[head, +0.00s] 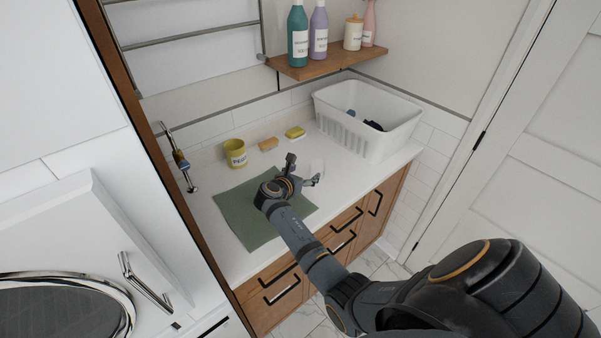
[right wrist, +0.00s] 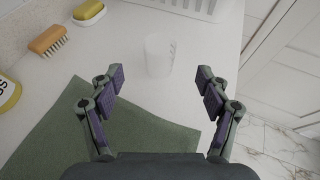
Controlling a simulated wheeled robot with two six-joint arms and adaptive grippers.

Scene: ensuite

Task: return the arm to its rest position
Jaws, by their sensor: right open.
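My right arm reaches in from the lower right of the head view, over the counter. My right gripper (head: 303,172) is open and empty above the right part of a green mat (head: 237,215). In the right wrist view its two fingers (right wrist: 160,93) are spread apart. A clear cup (right wrist: 159,55) stands upright on the white counter beyond the fingertips, apart from them. The cup shows only faintly behind the gripper in the head view (head: 317,168). My left gripper is not in view.
A yellow pot (head: 235,154), a wooden brush (head: 268,144) and a yellow sponge (head: 295,133) are along the back. A white basket (head: 368,118) stands at the counter's right end. A wooden shelf (head: 327,62) with bottles hangs above. A washing machine (head: 70,270) is left, a door (head: 520,150) right.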

